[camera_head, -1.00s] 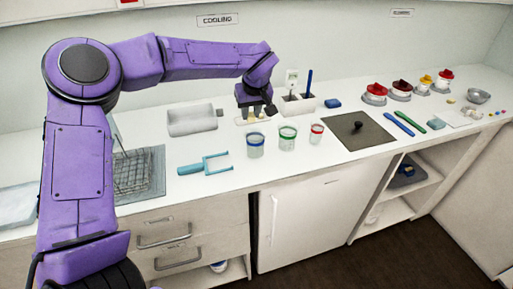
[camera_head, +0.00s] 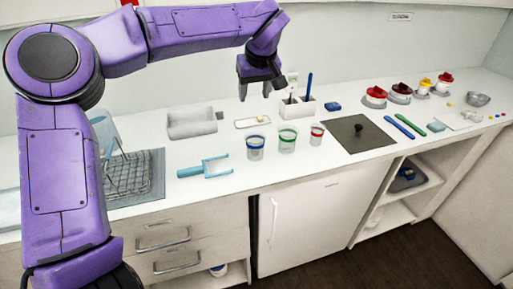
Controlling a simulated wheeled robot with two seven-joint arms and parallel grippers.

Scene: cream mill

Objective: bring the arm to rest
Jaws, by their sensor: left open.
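My left arm comes in from the left, purple, raised and bent over the counter. Its gripper (camera_head: 255,91) is open and empty, pointing down, above the back of the counter (camera_head: 215,217). It hangs clear of the small white tray (camera_head: 240,124) below it, which holds a small yellowish item. My right gripper is not in view.
Blue-, green- and red-banded cups (camera_head: 288,140) stand in front of the gripper. A white holder (camera_head: 297,107) with upright tools is just right of it. A dark mat (camera_head: 352,138) lies right.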

